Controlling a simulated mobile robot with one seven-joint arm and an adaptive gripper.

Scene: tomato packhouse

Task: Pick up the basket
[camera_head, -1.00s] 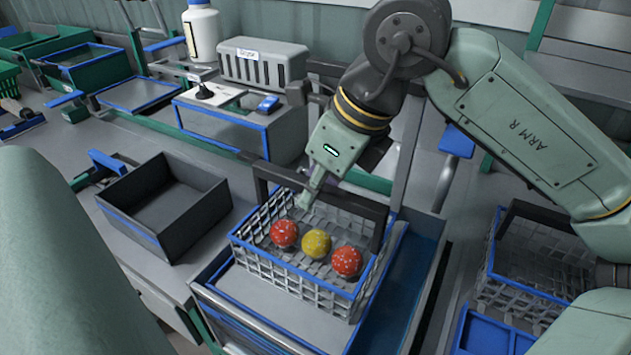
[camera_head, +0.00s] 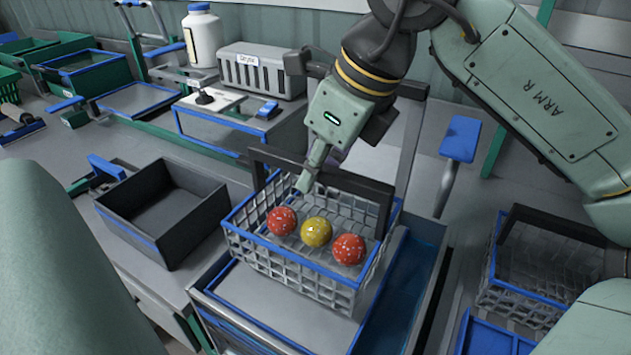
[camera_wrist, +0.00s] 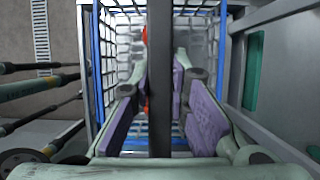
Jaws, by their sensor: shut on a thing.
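The basket (camera_head: 300,278) is a grey wire crate with a blue rim and a dark handle bar across its top. It holds two red balls (camera_head: 282,221) (camera_head: 348,249) and a yellow ball (camera_head: 316,232), all speckled. My gripper (camera_head: 308,182) is shut on the dark handle. In the wrist view, the purple-padded fingers of my gripper (camera_wrist: 162,95) lie on both sides of the handle bar (camera_wrist: 160,60), with the wire basket (camera_wrist: 112,50) below. The basket looks raised a little above the grey surface (camera_head: 260,300); the gap is hard to judge.
An empty dark open box (camera_head: 165,215) stands left of the basket. Another wire basket (camera_head: 530,270) and a blue tray (camera_head: 490,335) are at the right. A grey slotted case (camera_head: 262,72) and a white bottle (camera_head: 202,40) stand behind. The space above the basket is partly taken by my arm.

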